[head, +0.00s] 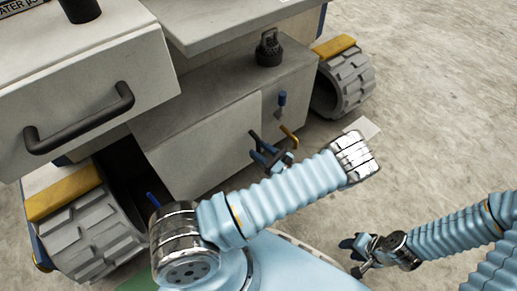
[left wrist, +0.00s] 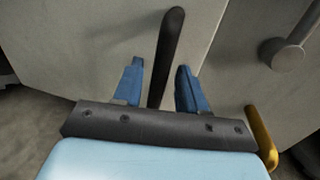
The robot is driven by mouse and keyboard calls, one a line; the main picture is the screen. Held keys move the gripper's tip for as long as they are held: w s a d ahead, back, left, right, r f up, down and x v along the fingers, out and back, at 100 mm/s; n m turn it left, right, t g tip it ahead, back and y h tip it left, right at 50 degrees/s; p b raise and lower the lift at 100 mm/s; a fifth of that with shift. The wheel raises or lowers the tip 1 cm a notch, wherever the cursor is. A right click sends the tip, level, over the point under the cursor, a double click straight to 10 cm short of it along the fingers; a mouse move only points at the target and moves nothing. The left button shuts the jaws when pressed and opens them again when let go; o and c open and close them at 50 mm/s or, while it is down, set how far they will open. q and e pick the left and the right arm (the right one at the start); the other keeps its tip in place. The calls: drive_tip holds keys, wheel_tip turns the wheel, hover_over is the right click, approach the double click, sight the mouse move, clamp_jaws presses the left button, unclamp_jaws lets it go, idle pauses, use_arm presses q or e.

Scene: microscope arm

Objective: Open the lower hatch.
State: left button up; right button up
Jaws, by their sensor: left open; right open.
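The lower hatch (head: 205,148) is a pale panel on the low front of the machine and looks shut. Its dark bar handle (left wrist: 171,45) stands out from the panel in the left wrist view. My left gripper (head: 268,155) is at the right end of the hatch in the head view. In the left wrist view its open blue fingers (left wrist: 159,88) are on either side of the handle's near part, with gaps visible. In the head view the handle is partly hidden by the gripper. My right gripper (head: 364,250) is open and empty, low on the right, away from the machine.
A yellow lever (head: 289,136) is close beside my left gripper. An upper drawer (head: 80,95) with a dark handle overhangs at the left. Tracked wheels (head: 90,235) flank the hatch. Bare floor (head: 440,100) is clear at the right.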

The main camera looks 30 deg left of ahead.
use_arm(q)
drive_tip(key=shift+w+a, duration=0.1)
drive_tip(key=shift+a, duration=0.55)
clamp_jaws()
drive_tip(key=shift+d, duration=0.1)
